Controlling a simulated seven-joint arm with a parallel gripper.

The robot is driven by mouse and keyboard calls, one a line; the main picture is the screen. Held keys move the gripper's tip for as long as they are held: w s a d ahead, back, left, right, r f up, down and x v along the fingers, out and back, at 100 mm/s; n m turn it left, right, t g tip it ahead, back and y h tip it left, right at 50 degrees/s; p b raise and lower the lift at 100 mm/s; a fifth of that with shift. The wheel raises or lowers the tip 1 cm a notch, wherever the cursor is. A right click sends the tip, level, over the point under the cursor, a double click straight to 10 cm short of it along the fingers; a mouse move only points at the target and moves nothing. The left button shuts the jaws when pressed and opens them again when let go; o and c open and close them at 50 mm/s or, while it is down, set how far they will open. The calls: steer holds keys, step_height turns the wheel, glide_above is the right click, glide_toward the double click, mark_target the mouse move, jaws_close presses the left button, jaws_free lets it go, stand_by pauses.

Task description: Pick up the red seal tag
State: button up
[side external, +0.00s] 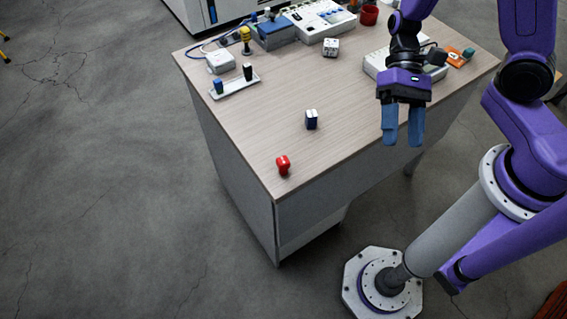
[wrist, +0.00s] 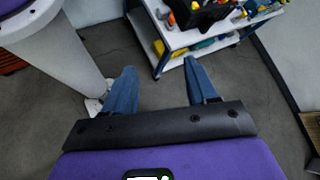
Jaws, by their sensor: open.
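The red seal tag (side external: 283,165) sits near the front corner of the wooden-topped table (side external: 285,105) in the side external view. My gripper (side external: 403,140) is open and empty, with its blue fingers apart and pointing down. In that view it appears to the right of the red tag, at the table's right edge. The fingers also show in the wrist view (wrist: 162,85), with nothing between them. The wrist view does not show the red tag.
A dark blue and white block (side external: 311,120) stands near the red tag. A white tray (side external: 235,85) with small pieces lies at the left edge. Several devices and a red cup (side external: 369,15) fill the back. A tool cart (wrist: 205,30) shows in the wrist view.

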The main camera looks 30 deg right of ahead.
steer(key=w+a+f+m+t+y, duration=0.35)
steer(key=w+m+y, duration=0.3)
steer(key=m, duration=0.25)
steer(key=m+t, duration=0.7)
steer(key=m, duration=0.2)
glide_toward(278, 165)
steer(key=shift+y, duration=0.25)
steer(key=x, duration=1)
steer(key=shift+a+f, duration=0.1)
steer(key=shift+f, duration=0.35)
steer(key=c, duration=1)
